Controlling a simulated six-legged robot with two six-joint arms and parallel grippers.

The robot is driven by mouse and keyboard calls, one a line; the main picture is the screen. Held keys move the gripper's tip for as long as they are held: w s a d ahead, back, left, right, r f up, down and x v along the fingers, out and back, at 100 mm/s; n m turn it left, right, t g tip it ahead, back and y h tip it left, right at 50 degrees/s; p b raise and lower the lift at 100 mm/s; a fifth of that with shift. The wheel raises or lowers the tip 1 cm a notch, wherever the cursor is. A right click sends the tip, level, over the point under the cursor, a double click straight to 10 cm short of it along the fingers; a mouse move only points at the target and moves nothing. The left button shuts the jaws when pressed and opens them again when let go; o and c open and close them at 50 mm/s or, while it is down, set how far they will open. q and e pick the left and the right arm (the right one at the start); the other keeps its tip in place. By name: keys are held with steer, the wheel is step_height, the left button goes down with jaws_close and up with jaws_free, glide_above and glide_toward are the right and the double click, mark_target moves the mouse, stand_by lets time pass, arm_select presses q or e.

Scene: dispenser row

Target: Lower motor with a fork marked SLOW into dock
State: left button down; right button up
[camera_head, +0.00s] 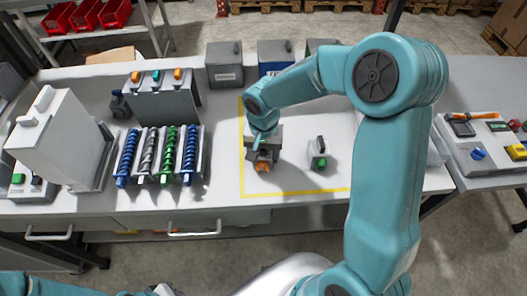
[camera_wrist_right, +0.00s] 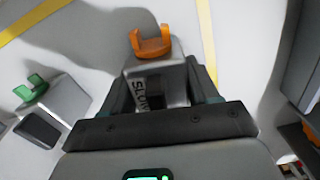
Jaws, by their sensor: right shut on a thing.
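The motor (camera_wrist_right: 160,82) is a grey block with an orange fork (camera_wrist_right: 151,42) at its end, and SLOW is lettered on its side in the right wrist view. In the head view its orange fork (camera_head: 262,166) shows below my right gripper (camera_head: 263,145). My right gripper (camera_wrist_right: 162,95) is shut on the motor, with a finger on each side. I cannot tell whether the motor touches the table. A second motor (camera_head: 318,155) with a green fork (camera_wrist_right: 30,86) stands to the right, apart from the gripper. I cannot make out which part is the dock. My left gripper is not in view.
A yellow line (camera_head: 290,192) frames the work area. To the left are several spirals (camera_head: 168,152) in trays, a grey stand (camera_head: 163,100) with coloured knobs and a tall white housing (camera_head: 60,140). Grey (camera_head: 224,66) and blue (camera_head: 275,55) boxes stand at the back.

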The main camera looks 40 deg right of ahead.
steer(key=o, duration=1.4)
steer(key=shift+w+f, duration=0.1)
steer(key=shift+o, duration=0.2)
steer(key=shift+r+p, duration=0.3)
steer(key=shift+p, duration=0.45)
step_height(320, 180, up, 3)
steer(key=shift+w+r+b, duration=0.1)
steer(key=shift+b, duration=0.9)
step_height(320, 180, up, 13)
steer(key=shift+a, duration=0.2)
